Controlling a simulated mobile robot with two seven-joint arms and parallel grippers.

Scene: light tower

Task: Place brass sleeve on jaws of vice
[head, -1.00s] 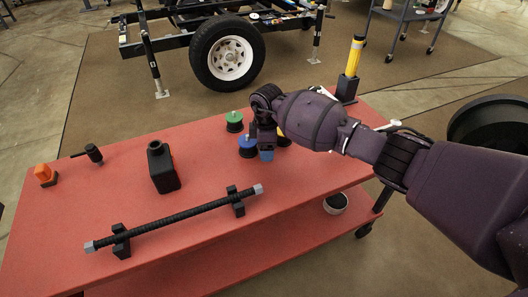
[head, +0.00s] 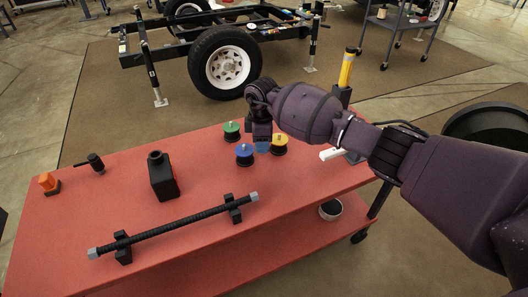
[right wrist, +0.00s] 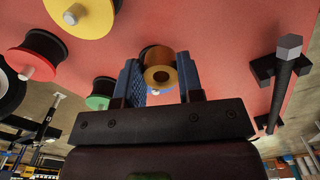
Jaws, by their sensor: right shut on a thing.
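My right gripper (head: 262,146) hangs over the far part of the red table, among coloured spools. In the right wrist view, its blue-padded fingers (right wrist: 160,82) are shut on the brass sleeve (right wrist: 160,76). My left gripper is not in view.
The red table (head: 205,160) bears green (head: 232,131), blue (head: 244,155) and yellow (head: 279,145) spools near the gripper. Much of the table's left side is clear.

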